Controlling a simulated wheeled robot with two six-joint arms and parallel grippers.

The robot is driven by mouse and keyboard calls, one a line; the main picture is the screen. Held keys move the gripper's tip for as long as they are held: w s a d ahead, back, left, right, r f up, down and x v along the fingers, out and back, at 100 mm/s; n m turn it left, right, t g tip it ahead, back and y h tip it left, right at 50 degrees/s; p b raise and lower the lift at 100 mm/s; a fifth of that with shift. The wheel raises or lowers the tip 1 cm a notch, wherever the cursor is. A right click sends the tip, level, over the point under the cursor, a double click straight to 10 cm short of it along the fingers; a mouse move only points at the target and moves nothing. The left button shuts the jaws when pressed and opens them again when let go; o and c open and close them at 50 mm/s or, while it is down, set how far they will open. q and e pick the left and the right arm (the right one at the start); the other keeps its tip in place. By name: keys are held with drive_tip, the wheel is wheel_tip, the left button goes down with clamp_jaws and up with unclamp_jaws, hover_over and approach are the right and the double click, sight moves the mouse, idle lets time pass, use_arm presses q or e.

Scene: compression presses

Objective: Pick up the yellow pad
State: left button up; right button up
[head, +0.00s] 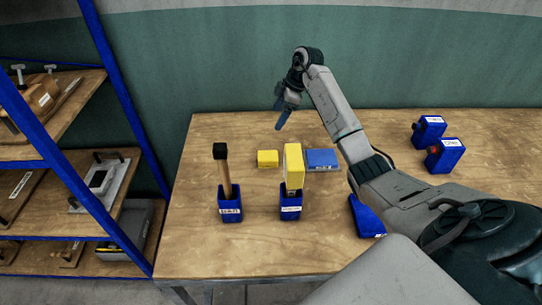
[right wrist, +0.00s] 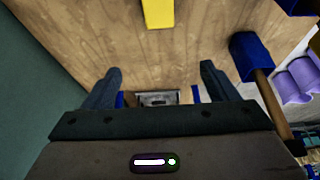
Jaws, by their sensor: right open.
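A small yellow pad (head: 267,158) lies flat on the wooden table in the head view, left of a taller yellow block (head: 293,160) that stands in a blue holder (head: 291,206). A yellow piece (right wrist: 158,12) shows at the top edge of the right wrist view, partly cut off; it looks like the pad. My right gripper (head: 283,110) is raised above the back of the table, behind the pad and apart from it. In the right wrist view its two fingers (right wrist: 162,82) are spread with nothing between them. My left gripper is not in view.
A blue flat block (head: 322,159) lies right of the yellow block. A black-headed mallet (head: 221,152) stands in a blue holder (head: 230,205) at front left. Two blue items (head: 445,155) sit at the right. A shelf (head: 60,155) stands left. The table's back left is clear.

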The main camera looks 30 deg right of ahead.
wheel_tip(320, 180, down, 4)
drive_tip(key=b, duration=0.9)
approach(268, 155)
drive_tip(key=p+x, duration=0.1)
drive_tip(key=x, duration=0.1)
drive_tip(key=p+x, duration=0.1)
drive_tip(key=x, duration=0.1)
drive_tip(key=shift+a+f, duration=0.2)
drive_tip(key=shift+a, duration=0.3)
drive_tip(key=shift+w+a+f+p, duration=0.15)
drive_tip(key=shift+f+p, duration=0.2)
drive_tip(key=shift+f, duration=0.2)
drive_tip(key=x, duration=0.1)
drive_tip(key=p+x, duration=0.1)
drive_tip(key=x, duration=0.1)
drive_tip(key=shift+f, duration=0.4)
drive_tip(key=shift+w+f, duration=0.1)
drive_tip(key=shift+f, duration=0.25)
drive_tip(key=shift+c, duration=0.4)
